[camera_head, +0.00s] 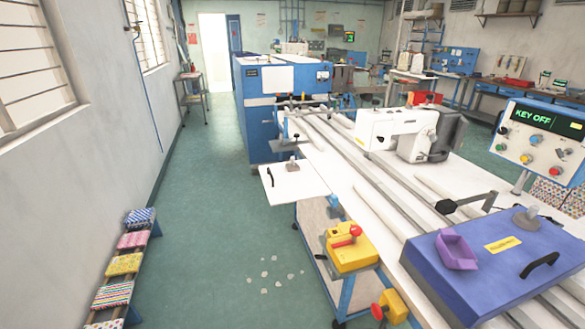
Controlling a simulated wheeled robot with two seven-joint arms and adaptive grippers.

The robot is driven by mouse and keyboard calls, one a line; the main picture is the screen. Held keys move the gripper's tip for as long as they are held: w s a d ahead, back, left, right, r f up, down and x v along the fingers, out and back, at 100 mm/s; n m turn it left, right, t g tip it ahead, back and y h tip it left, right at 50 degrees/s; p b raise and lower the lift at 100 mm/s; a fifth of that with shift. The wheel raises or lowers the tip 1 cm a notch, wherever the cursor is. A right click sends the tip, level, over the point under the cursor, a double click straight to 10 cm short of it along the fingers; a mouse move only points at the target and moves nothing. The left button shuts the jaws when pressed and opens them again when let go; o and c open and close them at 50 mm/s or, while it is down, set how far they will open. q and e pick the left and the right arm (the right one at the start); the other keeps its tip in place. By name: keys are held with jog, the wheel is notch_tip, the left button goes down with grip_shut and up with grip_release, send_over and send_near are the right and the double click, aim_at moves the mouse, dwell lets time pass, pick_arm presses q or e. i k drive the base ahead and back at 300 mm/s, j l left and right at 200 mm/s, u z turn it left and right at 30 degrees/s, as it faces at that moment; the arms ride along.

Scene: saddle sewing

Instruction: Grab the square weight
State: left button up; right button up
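No gripper of mine shows in the head view. A small grey piece with an upright knob (292,164) stands on the white side shelf (300,185) left of the long table. Another grey piece with a knob (527,220) stands on the blue box (480,280) at the right. Its base looks rounded. Both are small in view, and I cannot tell for certain which one is the square weight.
A white sewing machine (397,130) stands on the railed long table (420,235). A yellow box with a red lever (350,250) is at its side.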

aim_at(292, 166)
jog(key=i+j+z, duration=0.55)
jog(key=i+j, duration=0.15)
jog(key=j, duration=0.2)
jog(key=i+j+z, duration=0.3)
jog(key=j, duration=0.25)
jog(key=i+j+z, duration=0.2)
jog(key=j, duration=0.2)
jog(key=j+z, duration=0.15)
jog(key=j, duration=0.25)
jog(key=k, duration=0.05)
